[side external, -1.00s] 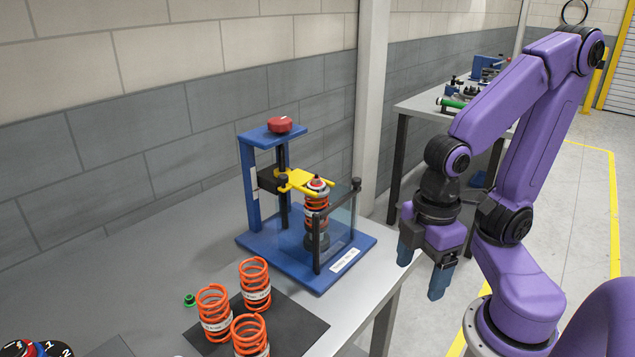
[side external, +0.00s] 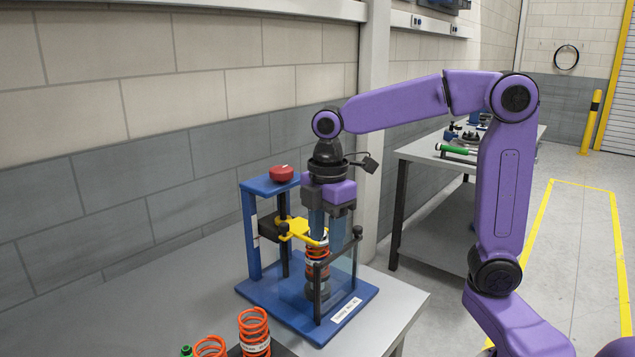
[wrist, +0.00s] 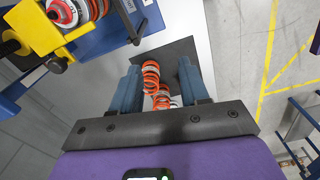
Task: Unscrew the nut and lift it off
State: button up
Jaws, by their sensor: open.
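The strut with its orange spring (side external: 317,262) stands upright in the blue spring-compressor fixture (side external: 262,292), under a yellow fork (side external: 297,229). My gripper (side external: 327,240) points down, its fingers overlapping the strut's top in the side view and hiding the nut there. In the wrist view, my gripper (wrist: 158,78) is open and nothing is held between its fingers. The strut's red and grey top (wrist: 65,11) shows at the upper left, outside the finger gap, beside the yellow fork (wrist: 40,32). I cannot make out the nut itself clearly.
A clear guard panel on black posts (side external: 318,292) stands close to the strut. A red knob (side external: 282,174) tops the fixture's column. Loose orange springs (side external: 254,332) stand at the bench's front, also below my fingers in the wrist view (wrist: 151,76). A green nut-like part (side external: 186,351) lies nearby.

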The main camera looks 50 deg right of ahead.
jog(key=w+d+r+n, duration=0.2)
jog(key=w+d+r, duration=0.2)
jog(key=w+d, duration=0.6)
jog(key=shift+w+a+f, duration=0.1)
jog(key=shift+f, duration=2.8)
jog(key=shift+f, duration=0.25)
jog(key=shift+f, duration=1.55)
jog(key=shift+r, duration=0.2)
grip_shut()
